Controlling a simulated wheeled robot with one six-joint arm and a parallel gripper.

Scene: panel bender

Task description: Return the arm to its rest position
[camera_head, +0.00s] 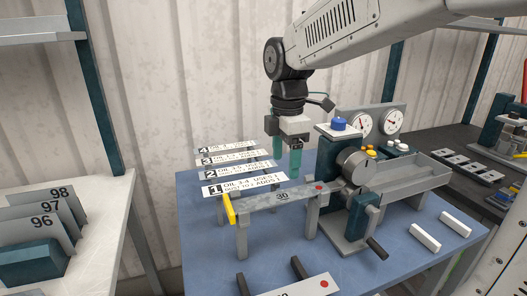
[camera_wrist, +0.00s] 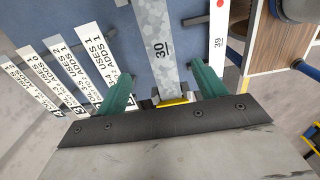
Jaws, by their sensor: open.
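My gripper (camera_head: 286,155) hangs from the arm, pointing down, behind the bender's left part in the head view. Its two green fingers are apart with nothing between them that I can see held. In the wrist view my gripper (camera_wrist: 163,80) is open, and the grey strip marked 30 (camera_wrist: 158,38) shows beyond and between the fingers. In the head view that strip (camera_head: 265,203) lies on a stand, with a yellow stop (camera_head: 229,210) at its left end and the bender (camera_head: 345,180) at its right. The arm reaches in from the upper right.
Several numbered oil cards (camera_head: 243,186) lie at the table's back left. Two gauges (camera_head: 377,123) and a grey tray (camera_head: 410,177) stand right of the bender. White blocks (camera_head: 440,230) lie at right. A white shelf (camera_head: 95,200) with numbered plates stands left. Blue tabletop (camera_head: 205,245) is bare at front left.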

